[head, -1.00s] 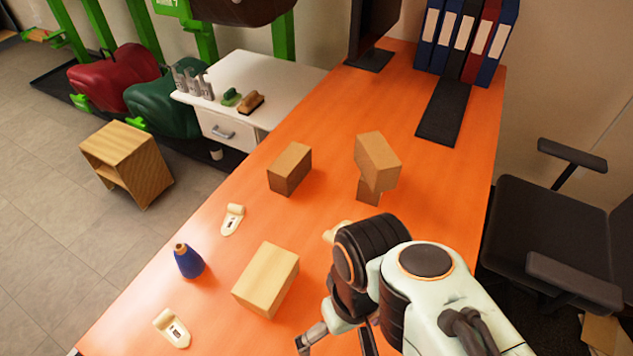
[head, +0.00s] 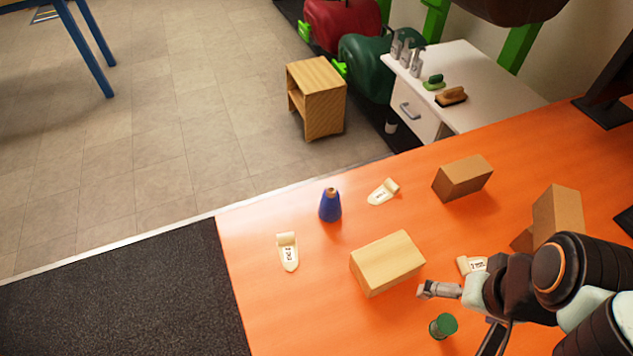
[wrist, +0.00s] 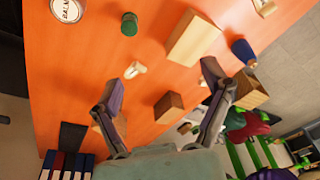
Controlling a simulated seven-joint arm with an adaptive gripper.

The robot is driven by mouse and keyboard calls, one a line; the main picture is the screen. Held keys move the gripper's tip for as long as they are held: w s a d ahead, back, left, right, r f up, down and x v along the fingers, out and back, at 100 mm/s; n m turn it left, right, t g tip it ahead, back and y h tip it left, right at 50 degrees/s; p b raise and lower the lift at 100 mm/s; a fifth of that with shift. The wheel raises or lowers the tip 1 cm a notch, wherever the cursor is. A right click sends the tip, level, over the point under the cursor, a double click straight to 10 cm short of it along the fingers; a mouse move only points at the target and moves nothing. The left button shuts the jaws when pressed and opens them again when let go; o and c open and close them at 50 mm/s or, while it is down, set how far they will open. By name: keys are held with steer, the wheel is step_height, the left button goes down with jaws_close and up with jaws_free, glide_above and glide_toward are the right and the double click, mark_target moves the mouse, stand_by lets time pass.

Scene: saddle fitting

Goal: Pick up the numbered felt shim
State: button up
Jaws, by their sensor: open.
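Three cream felt shims with dark marks too small to read lie on the orange table: one at the left (head: 288,252), one behind the wood block (head: 383,192), and one beside my arm (head: 472,264), partly hidden by it.
A pale wood block (head: 387,262) stands mid-table, with a blue cone-shaped bottle (head: 330,205) behind it. A green cylinder (head: 443,326) stands near my gripper. Brown boxes (head: 462,178) stand farther right. A round white tin (wrist: 66,10) shows in the wrist view. The table's front left is clear.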

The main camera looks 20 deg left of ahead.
steer(key=w+a+r+t, duration=0.1)
steer(key=w+a, duration=0.2)
steer(key=w, duration=0.4)
steer(key=w+a+r, duration=0.1)
steer(key=w+a, duration=0.2)
steer(key=w, duration=0.4)
steer(key=w+a+f+n, duration=0.2)
steer(key=w+a+f, duration=0.2)
steer(key=w+a, duration=0.3)
steer(key=n+g, duration=0.3)
steer(key=n, duration=0.2)
glide_above(286, 240)
steer(key=shift+h, duration=0.3)
step_height(286, 240, down, 20)
steer(key=shift+d+r, duration=0.1)
steer(key=shift+r, duration=0.05)
step_height(286, 240, down, 6)
steer(key=shift+r, duration=0.15)
steer(key=shift+f, duration=0.35)
